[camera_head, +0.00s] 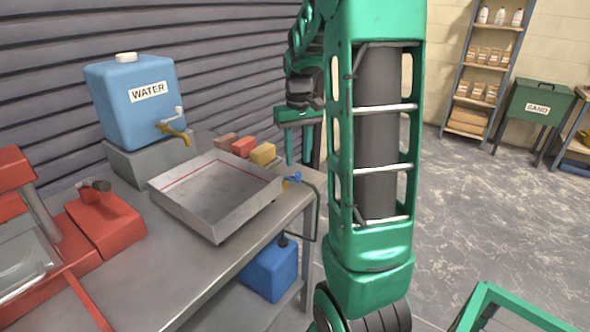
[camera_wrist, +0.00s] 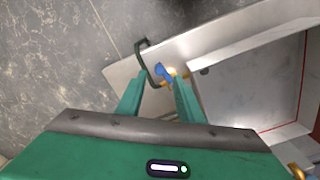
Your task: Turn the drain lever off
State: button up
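The drain lever (camera_head: 296,177) is a small blue handle on a brass-coloured drain valve at the right corner of a shallow grey metal tray (camera_head: 222,226). In the wrist view the blue lever (camera_wrist: 162,71) appears between and just beyond my fingertips, and the tray (camera_wrist: 236,48) lies to the right. My green gripper (camera_head: 290,160) points down just above and behind the valve in the head view. In the wrist view my gripper (camera_wrist: 160,80) is open, with two separate fingers and nothing held. I cannot tell whether a finger touches the lever.
A dark looped bar (camera_wrist: 141,60) stands at the table edge beside the lever. A blue water container (camera_head: 130,105) with a brass tap sits behind the tray. Coloured blocks (camera_head: 262,154) lie along the tray's back. A blue canister (camera_head: 270,270) is below.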

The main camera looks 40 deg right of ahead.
aim_at(297, 173)
jog(key=shift+f, duration=2.45)
grip_shut()
